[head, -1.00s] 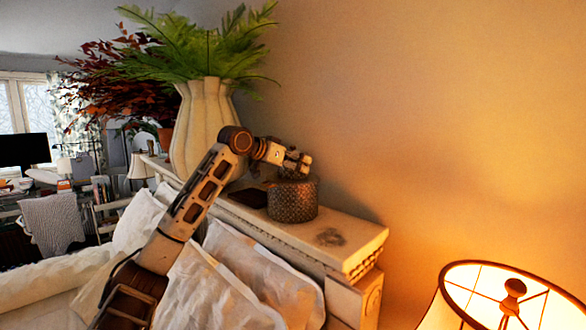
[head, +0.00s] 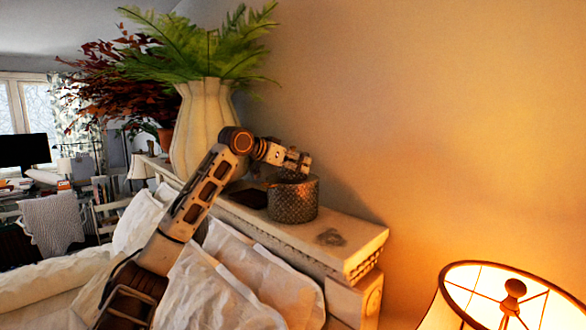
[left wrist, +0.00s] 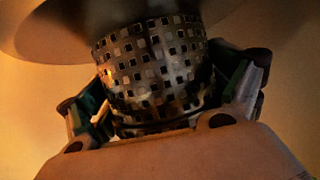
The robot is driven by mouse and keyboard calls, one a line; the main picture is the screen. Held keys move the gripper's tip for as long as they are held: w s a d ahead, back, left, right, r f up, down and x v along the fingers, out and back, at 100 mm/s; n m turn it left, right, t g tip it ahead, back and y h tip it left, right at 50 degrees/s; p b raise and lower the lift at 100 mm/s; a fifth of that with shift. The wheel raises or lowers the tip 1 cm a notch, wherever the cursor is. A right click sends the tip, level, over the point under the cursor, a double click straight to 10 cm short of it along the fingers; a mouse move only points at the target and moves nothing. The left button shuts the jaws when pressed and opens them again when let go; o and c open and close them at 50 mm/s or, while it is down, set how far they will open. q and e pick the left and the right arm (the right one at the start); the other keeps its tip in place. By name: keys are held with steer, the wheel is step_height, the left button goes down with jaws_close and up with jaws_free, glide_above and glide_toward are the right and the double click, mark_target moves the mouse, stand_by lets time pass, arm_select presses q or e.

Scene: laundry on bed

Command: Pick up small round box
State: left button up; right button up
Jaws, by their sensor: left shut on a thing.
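The small round box (head: 293,201) is a dark metallic cylinder with a patterned wall. It stands upright on the pale ledge (head: 345,238) in the head view. My left gripper (head: 297,167) is at its upper rim, reaching in from the left, and its fingertips are partly hidden there. In the left wrist view, the box's wall of small squares (left wrist: 155,65) sits between the two fingers of my left gripper (left wrist: 165,108), which are shut on it. I cannot tell whether the box is clear of the ledge. My right gripper is not in view.
A white fluted vase (head: 198,130) with green fern leaves stands left of the box. A dark flat item (head: 250,197) lies beside the box. White pillows (head: 265,280) lie below the ledge. A lit lamp (head: 500,300) is at lower right.

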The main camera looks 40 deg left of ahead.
arm_select(q)
steer(key=shift+r, duration=0.2)
steer(key=shift+r+p, duration=0.55)
steer(key=shift+r, duration=4.25)
